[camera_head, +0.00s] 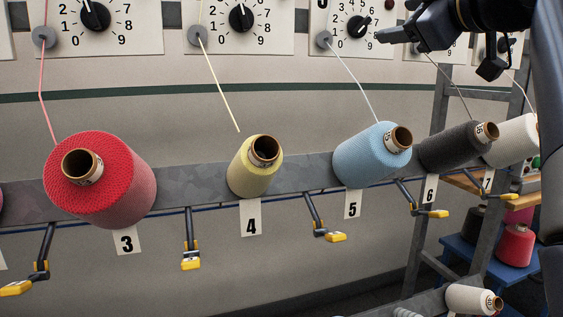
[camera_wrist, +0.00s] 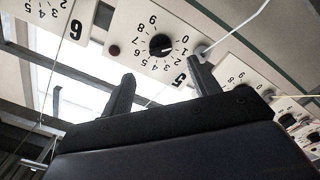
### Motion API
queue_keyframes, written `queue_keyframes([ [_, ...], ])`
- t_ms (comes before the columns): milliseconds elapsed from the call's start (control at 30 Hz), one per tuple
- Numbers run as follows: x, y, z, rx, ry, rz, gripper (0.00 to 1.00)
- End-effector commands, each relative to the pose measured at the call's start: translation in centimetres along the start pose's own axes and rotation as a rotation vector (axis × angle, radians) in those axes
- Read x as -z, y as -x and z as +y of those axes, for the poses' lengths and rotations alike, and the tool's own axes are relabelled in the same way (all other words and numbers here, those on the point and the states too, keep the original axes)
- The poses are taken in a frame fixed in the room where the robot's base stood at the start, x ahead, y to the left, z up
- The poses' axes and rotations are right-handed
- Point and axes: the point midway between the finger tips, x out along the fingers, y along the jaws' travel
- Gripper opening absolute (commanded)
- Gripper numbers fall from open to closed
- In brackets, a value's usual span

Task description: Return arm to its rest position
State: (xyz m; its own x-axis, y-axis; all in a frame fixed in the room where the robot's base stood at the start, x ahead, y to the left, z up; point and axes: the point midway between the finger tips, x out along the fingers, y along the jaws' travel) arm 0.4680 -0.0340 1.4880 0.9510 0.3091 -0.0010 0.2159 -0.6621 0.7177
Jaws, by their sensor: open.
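My gripper (camera_head: 392,38) is at the upper right of the head view, in front of the dial panel near the dial (camera_head: 357,27) above cone 5. In the wrist view its two dark fingers (camera_wrist: 158,84) stand apart with nothing between them. A dial (camera_wrist: 161,45) and the number 5 show beyond the fingertips. My arm runs down the right edge of the head view. Part of the gripper's jaw is hard to make out in the head view.
Yarn cones stand along a grey rail: red (camera_head: 112,185), yellow (camera_head: 252,168), blue (camera_head: 368,157), dark grey (camera_head: 450,148) and white (camera_head: 512,140). Yellow-tipped levers (camera_head: 191,262) hang below. A grey rack (camera_head: 432,170) and a blue shelf (camera_head: 470,252) with spools stand at right.

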Motion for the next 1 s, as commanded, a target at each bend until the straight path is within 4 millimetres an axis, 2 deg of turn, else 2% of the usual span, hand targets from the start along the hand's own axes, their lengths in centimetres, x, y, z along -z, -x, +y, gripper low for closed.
queue_keyframes([
  [467, 0.3, -9.2, 0.1, 0.003, -0.001, 0.002, 0.58],
  [1000, 0.3, -9.1, -0.1, 0.000, -0.469, 0.002, 0.58],
])
